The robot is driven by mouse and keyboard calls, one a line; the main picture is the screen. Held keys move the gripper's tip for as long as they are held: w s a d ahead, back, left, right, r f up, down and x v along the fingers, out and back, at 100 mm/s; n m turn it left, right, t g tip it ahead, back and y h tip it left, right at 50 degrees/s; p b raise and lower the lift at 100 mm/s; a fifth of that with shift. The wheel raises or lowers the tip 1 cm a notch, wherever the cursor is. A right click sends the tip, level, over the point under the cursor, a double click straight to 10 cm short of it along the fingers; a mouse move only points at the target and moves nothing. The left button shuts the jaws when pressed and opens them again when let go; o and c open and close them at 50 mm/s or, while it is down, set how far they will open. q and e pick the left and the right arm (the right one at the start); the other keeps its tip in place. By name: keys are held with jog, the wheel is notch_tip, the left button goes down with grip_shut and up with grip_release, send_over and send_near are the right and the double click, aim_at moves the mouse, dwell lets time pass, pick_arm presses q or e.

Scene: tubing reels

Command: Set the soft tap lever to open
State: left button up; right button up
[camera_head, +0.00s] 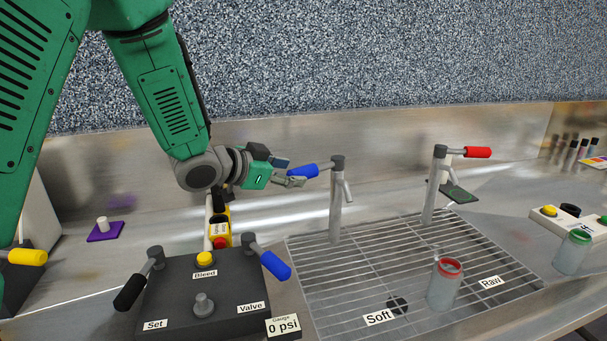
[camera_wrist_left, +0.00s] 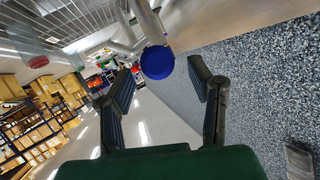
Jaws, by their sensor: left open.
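The soft tap (camera_head: 336,205) is a grey post with a spout, standing at the left rear of the metal grate. Its blue lever (camera_head: 304,171) points left, toward my left gripper (camera_head: 288,173). In the left wrist view the round blue lever end (camera_wrist_left: 157,62) appears between the two spread fingertips of my left gripper (camera_wrist_left: 163,78), closer to the left finger. The fingers are open; I cannot tell whether either touches the lever. My right gripper is not in view.
The raw tap (camera_head: 431,185) with a red lever (camera_head: 477,152) stands to the right. A red-rimmed jar (camera_head: 444,285) is on the grate (camera_head: 340,290). A black valve box (camera_head: 180,300) with a blue-handled lever (camera_head: 274,264) sits in front of my left arm.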

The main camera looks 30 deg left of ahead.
aim_at(302, 174)
pick_arm(q)
jog(key=x, duration=0.3)
jog(key=shift+w+a+f, duration=0.15)
jog(key=shift+w+a, duration=0.1)
jog(key=shift+w+d, duration=0.25)
jog(key=shift+d, duration=0.25)
grip_shut()
jog(key=shift+a+f, duration=0.1)
jog(key=shift+a, duration=0.05)
